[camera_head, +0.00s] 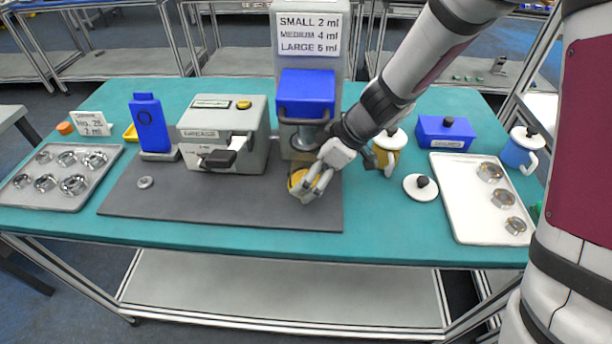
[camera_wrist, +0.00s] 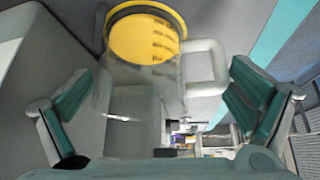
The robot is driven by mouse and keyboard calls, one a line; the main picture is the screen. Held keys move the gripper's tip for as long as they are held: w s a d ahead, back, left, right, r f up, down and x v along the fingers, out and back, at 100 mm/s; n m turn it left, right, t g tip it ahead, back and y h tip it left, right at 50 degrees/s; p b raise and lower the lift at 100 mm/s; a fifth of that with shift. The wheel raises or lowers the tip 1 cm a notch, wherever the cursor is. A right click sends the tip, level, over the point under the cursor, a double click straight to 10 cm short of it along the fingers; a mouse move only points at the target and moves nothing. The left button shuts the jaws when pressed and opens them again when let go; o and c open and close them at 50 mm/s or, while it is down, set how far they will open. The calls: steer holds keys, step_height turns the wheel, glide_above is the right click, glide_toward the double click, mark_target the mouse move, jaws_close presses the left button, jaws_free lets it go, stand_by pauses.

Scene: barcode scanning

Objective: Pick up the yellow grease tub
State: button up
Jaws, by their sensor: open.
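The yellow grease tub (camera_head: 297,180) stands on the dark mat in front of the blue-topped dispenser, partly hidden by my gripper (camera_head: 309,186) in the head view. In the wrist view, its round yellow part (camera_wrist: 145,38) shows at the top, with a pale, see-through body and a light handle at its right. My gripper (camera_wrist: 160,92) is open in the wrist view, its green finger pads wide apart to the left and right of the tub's body. I cannot tell whether either finger touches it.
Trays with rings lie at the far left (camera_head: 62,180) and right (camera_head: 459,212). The mat's front is mostly clear.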

steer(key=c, duration=0.8)
steer(key=shift+c, duration=0.3)
steer(key=shift+r, duration=0.25)
